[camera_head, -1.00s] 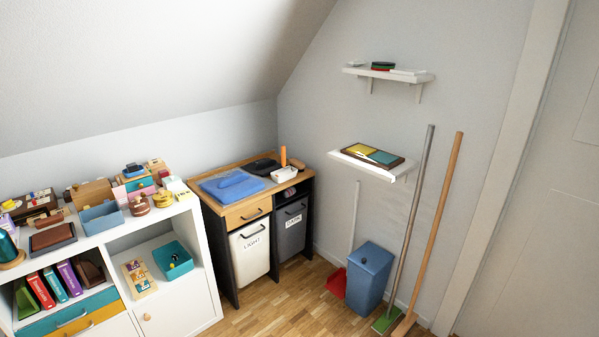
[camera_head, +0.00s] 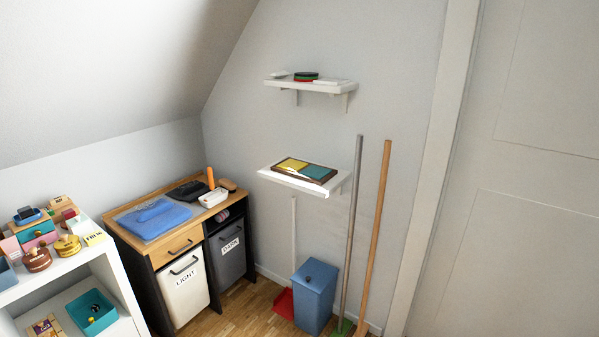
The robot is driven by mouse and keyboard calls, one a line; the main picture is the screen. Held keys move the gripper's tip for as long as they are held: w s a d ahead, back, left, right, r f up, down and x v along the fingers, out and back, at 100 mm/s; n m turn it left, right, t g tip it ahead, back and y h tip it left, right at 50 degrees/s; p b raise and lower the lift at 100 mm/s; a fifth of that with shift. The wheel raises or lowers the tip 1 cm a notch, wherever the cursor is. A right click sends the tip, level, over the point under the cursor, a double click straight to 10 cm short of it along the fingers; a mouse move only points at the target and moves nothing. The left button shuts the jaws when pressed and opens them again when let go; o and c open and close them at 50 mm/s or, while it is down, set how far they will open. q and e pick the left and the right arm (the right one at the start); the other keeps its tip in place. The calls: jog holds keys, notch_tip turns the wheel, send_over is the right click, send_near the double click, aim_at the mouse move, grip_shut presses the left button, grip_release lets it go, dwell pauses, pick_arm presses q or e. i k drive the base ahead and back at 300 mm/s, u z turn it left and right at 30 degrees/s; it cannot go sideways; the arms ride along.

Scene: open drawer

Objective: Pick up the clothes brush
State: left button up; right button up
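A small brown wooden item (camera_head: 229,185), which looks like the clothes brush but is too small to be sure of, lies at the back right corner of the wooden-topped laundry cabinet (camera_head: 133,195). A white tray (camera_head: 213,198) sits just in front of it. An orange upright stick (camera_head: 211,178) stands to its left. A black item (camera_head: 187,191) and a folded blue cloth (camera_head: 153,215) lie farther left on the top. Neither of my grippers is in view.
A white shelf unit (camera_head: 113,263) with toys stands at the lower left. Two wall shelves (camera_head: 338,88) (camera_head: 265,172) hang right of the cabinet. A blue bin (camera_head: 314,300), a red dustpan (camera_head: 284,304) and two long poles (camera_head: 353,220) (camera_head: 377,220) stand below. Some floor shows in front.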

aim_at(226, 183)
jog(key=z, duration=0.25)
jog(key=i, duration=1.7)
jog(key=u, duration=0.5)
